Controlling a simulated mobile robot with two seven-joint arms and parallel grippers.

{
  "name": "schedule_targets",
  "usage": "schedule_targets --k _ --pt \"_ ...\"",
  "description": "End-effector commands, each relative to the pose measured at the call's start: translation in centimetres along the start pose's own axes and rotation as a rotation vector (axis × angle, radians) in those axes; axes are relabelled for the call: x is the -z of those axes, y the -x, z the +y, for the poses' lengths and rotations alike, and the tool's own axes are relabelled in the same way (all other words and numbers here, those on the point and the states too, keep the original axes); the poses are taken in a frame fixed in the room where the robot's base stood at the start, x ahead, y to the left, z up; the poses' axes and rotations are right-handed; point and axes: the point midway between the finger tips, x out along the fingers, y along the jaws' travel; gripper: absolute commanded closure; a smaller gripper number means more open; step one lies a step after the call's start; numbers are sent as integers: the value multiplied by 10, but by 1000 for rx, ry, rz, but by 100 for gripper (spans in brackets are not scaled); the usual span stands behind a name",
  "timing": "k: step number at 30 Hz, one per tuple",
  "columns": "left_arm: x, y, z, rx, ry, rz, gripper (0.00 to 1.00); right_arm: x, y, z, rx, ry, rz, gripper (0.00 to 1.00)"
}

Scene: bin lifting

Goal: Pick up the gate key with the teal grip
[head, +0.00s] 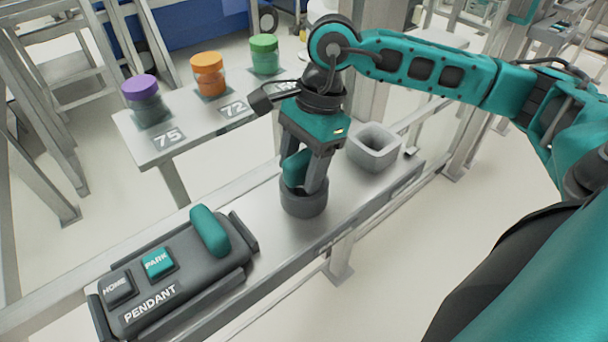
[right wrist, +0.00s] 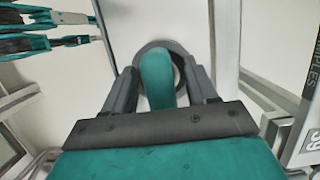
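The gate key's teal grip (head: 295,167) stands upright in a round dark grey holder (head: 303,203) on the metal ledge. My right gripper (head: 305,182) points down over it, one finger on each side of the grip. In the right wrist view the teal grip (right wrist: 157,78) lies between the two fingers, with a gap visible beside it, so the gripper looks open around it. The lower part of the key is hidden in the holder. My left gripper is not in view.
A pendant (head: 175,285) with a teal upright handle (head: 210,231) lies left on the ledge. A grey square cup (head: 374,147) stands right of the holder. Behind, a shelf (head: 190,139) carries jars with purple (head: 139,86), orange (head: 207,60) and green (head: 264,41) lids.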

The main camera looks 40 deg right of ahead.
Motion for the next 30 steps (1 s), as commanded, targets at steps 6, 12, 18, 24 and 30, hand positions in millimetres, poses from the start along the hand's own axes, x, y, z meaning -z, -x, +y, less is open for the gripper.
schedule_targets --k 6,12,18,24,30 --pt "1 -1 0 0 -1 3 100 0 0 0 0 0 0 64" --pt "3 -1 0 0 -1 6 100 0 1 0 1 0 0 84" --pt "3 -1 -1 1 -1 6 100 0 1 0 2 0 -1 93" --pt "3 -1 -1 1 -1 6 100 -1 4 -1 3 1 -1 93" --pt "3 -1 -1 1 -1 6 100 -6 22 -2 6 2 -2 93"
